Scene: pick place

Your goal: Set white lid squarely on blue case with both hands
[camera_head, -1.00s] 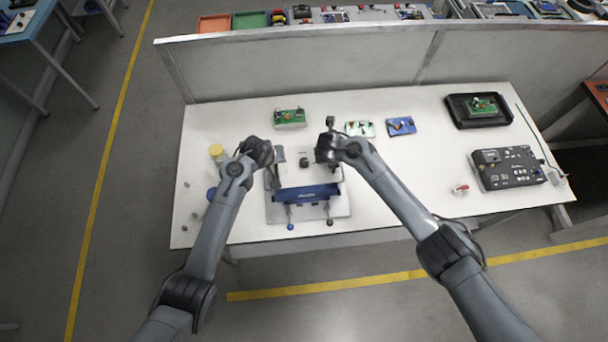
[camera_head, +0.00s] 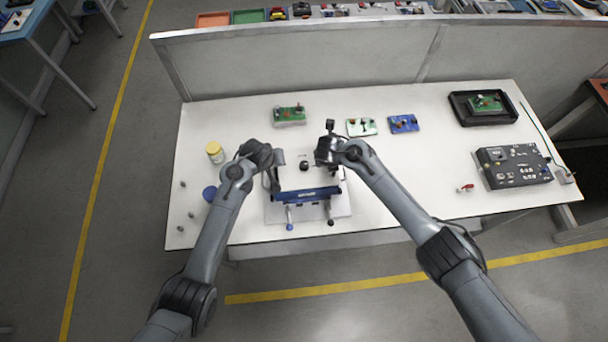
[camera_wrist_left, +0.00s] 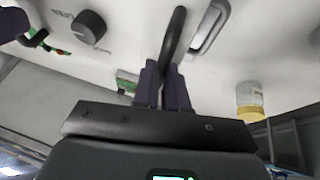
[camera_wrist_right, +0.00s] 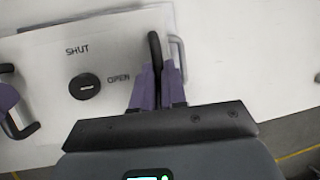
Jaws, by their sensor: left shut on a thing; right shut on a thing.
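The white lid (camera_head: 304,180), with a round black knob (camera_head: 304,166), lies level or nearly so over the blue case (camera_head: 308,194). Whether it touches the case all round cannot be told. My left gripper (camera_wrist_left: 165,75) is shut on the lid's dark left handle (camera_wrist_left: 173,40). My right gripper (camera_wrist_right: 157,75) is shut on the right handle (camera_wrist_right: 154,47). In the right wrist view the lid (camera_wrist_right: 50,60) shows "SHUT" and "OPEN" beside its knob (camera_wrist_right: 85,86). The case's far side is mostly hidden by the lid and grippers.
The case stands on a pale board (camera_head: 342,208) near the table's front edge. A yellow-topped jar (camera_head: 215,152) and a blue round item (camera_head: 209,193) stand left. Circuit boards (camera_head: 289,115) lie behind; a black control box (camera_head: 511,167) stands right.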

